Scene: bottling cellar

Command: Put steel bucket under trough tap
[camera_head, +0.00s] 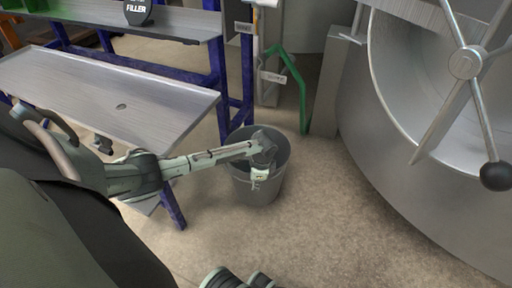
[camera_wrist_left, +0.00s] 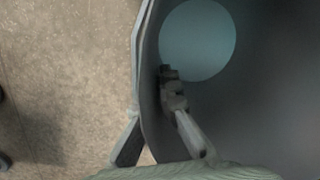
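The steel bucket (camera_head: 258,190) is grey and round and appears to stand upright on the floor, right of the steel trough. My left gripper (camera_head: 261,160) is at its rim. In the left wrist view the wall of the bucket (camera_wrist_left: 240,110) passes between the fingers of my left gripper (camera_wrist_left: 150,100), one inside and one outside, and they look closed on it. The bucket's inside looks empty, with a pale round bottom. The steel trough (camera_head: 150,92) has a small dark hole. A small grey fitting, perhaps its tap (camera_head: 103,144), shows below its front edge. My right gripper is not in view.
The trough's blue frame leg (camera_head: 174,205) stands left of the bucket. A large steel vessel (camera_head: 390,180) with a spoked handwheel (camera_head: 466,63) fills the right. A green pipe (camera_head: 303,95) stands behind the bucket. The floor (camera_head: 320,225) in front of the bucket is clear.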

